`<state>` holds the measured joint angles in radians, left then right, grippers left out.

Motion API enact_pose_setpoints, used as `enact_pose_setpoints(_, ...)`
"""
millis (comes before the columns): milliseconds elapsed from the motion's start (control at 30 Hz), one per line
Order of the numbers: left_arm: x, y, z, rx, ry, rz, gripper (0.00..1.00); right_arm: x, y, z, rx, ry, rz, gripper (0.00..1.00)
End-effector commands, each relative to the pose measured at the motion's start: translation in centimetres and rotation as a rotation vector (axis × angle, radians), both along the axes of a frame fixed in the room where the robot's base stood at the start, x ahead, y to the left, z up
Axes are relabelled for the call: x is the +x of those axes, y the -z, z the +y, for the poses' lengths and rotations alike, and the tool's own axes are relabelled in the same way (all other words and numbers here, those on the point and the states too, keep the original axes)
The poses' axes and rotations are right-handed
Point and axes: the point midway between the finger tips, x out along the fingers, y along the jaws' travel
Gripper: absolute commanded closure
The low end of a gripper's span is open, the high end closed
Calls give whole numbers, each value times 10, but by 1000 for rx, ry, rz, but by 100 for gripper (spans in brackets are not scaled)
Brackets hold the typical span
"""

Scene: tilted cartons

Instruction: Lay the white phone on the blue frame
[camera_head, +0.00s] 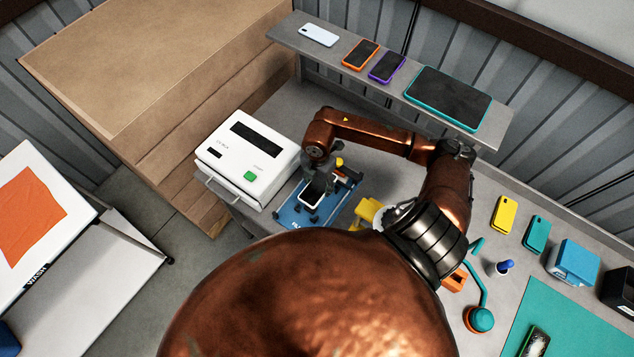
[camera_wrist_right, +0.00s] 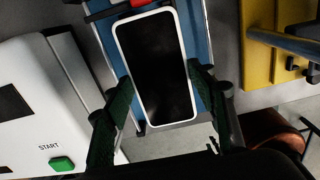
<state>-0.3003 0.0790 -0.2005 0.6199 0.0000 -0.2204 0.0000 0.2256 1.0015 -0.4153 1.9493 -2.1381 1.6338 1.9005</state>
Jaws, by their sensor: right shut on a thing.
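The white phone (camera_head: 312,193), with a white rim and dark screen facing up, is over the blue frame (camera_head: 287,217) on the grey bench. My right gripper (camera_head: 316,172) is shut on the phone. In the right wrist view, the phone (camera_wrist_right: 155,65) lies between the two dark green finger pads of my right gripper (camera_wrist_right: 160,85), with the blue frame (camera_wrist_right: 203,50) behind it. I cannot tell whether the phone touches the frame. The phone hides part of the frame. My left gripper is not in view.
A white machine (camera_head: 247,160) with a green button stands just left of the frame. A yellow fixture (camera_head: 366,212) stands to its right. A shelf (camera_head: 398,95) behind carries several devices, including a pale phone (camera_head: 318,35). Yellow (camera_head: 503,214) and teal (camera_head: 536,233) phones lie at right.

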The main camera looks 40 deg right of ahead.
Motion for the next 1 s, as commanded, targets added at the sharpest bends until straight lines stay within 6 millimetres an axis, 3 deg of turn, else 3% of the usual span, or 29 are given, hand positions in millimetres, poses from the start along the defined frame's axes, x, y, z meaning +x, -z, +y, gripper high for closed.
enact_pose_setpoints(1000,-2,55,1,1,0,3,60,1,77,2,1,-6,1,78)
